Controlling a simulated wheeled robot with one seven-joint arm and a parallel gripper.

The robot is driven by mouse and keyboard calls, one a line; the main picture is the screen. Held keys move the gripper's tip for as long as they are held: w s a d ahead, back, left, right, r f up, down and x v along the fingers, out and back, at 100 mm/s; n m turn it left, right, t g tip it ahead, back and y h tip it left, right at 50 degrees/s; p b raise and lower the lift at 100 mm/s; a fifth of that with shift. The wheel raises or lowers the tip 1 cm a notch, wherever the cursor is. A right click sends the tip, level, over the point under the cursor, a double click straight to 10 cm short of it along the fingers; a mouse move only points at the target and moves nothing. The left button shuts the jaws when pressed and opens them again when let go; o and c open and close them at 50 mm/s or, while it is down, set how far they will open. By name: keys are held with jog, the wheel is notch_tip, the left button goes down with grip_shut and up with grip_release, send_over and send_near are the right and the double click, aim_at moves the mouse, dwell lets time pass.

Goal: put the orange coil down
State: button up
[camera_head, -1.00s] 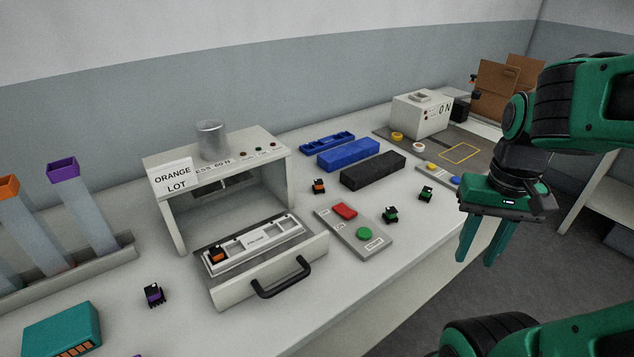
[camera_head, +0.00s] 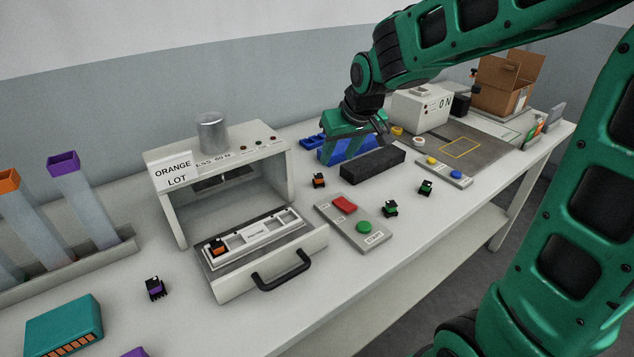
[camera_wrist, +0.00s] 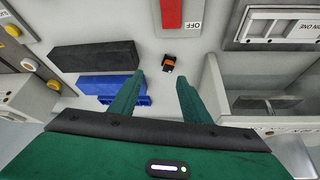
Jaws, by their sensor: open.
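A small black piece with an orange band, which I take as the orange coil, stands on the white table (camera_head: 319,181). It also shows in the wrist view (camera_wrist: 168,61), beyond my fingertips and apart from them. A second orange-banded piece (camera_head: 217,247) sits in the left end of the white strip in the press drawer. My gripper (camera_head: 352,150) is open over the blue block, behind the black block. In the wrist view the fingers (camera_wrist: 160,78) are spread with nothing between them.
The blue block (camera_wrist: 110,85) and black block (camera_head: 372,162) lie close to my gripper. The switch box (camera_head: 354,223) with red and green buttons stands in front. The press (camera_head: 272,150) is at left, its drawer (camera_head: 270,271) out. Green-banded pieces (camera_head: 390,209) stand right.

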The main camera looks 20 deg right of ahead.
aim_at(318, 175)
jog(key=shift+w+a+r+x, duration=0.15)
jog(key=shift+a+x, duration=0.2)
jog(key=shift+x, duration=1.55)
jog(key=shift+w+a+r+x, duration=0.15)
jog(key=shift+a+x, duration=0.25)
jog(key=shift+x, duration=1.55)
jog(key=shift+w+a+x, duration=0.15)
jog(key=shift+a+x, duration=0.2)
jog(key=shift+x, duration=1.55)
grip_shut()
